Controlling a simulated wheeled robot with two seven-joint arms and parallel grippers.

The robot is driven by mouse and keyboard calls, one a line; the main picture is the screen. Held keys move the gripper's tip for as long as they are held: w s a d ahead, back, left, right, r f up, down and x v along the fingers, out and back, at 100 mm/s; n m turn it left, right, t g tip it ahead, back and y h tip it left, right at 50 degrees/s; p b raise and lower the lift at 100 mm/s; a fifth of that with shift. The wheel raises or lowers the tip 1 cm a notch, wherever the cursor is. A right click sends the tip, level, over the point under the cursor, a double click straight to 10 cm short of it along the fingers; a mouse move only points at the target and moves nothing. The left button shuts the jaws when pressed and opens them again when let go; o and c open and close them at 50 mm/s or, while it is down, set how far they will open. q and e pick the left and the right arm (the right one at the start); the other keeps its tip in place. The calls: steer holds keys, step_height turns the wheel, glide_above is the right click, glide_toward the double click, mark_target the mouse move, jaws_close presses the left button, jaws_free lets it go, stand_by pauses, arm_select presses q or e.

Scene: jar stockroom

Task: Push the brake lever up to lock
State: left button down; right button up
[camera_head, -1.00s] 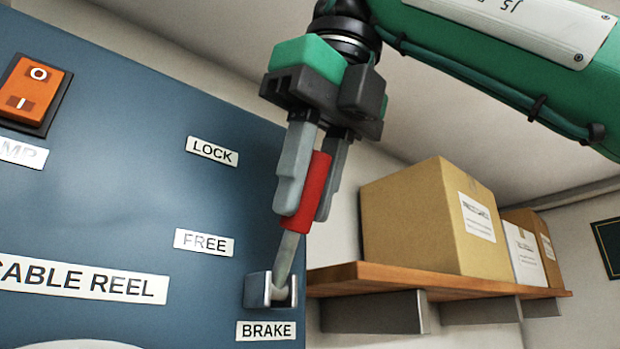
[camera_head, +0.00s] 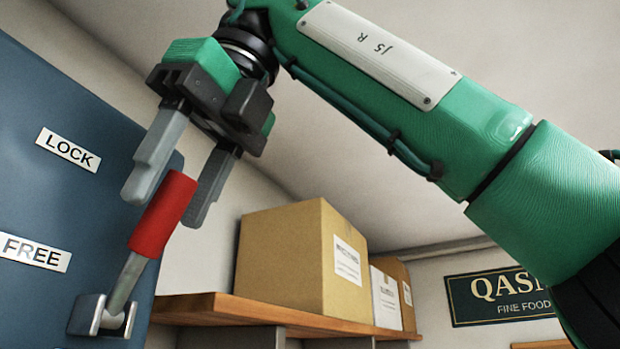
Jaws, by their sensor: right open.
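The brake lever (camera_head: 163,215) has a red grip on a grey metal stem. It rises from a metal bracket (camera_head: 101,316) on the blue panel (camera_head: 30,140) at the left and tilts up to the right. The LOCK label (camera_head: 68,149) is on the panel at upper left, and the FREE label (camera_head: 35,252) is below it. My right gripper (camera_head: 169,203) is open, its two grey fingers apart at either side of the top of the red grip. I cannot tell if either finger touches it. My left gripper is not in view.
A wooden shelf (camera_head: 225,309) runs right of the panel. A large cardboard box (camera_head: 285,262) and smaller boxes (camera_head: 385,298) stand on it. A dark QAS sign (camera_head: 500,297) hangs on the wall at far right.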

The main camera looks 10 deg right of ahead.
steer(key=shift+s+d+r, duration=0.15)
steer(key=shift+s+r, duration=0.15)
steer(key=shift+r, duration=0.25)
steer(key=shift+v, duration=0.9)
steer(key=s+d, duration=0.7)
steer(key=d, duration=0.2)
steer(key=shift+s, duration=0.25)
steer(key=shift+d+f, duration=0.1)
steer(key=shift+d, duration=0.1)
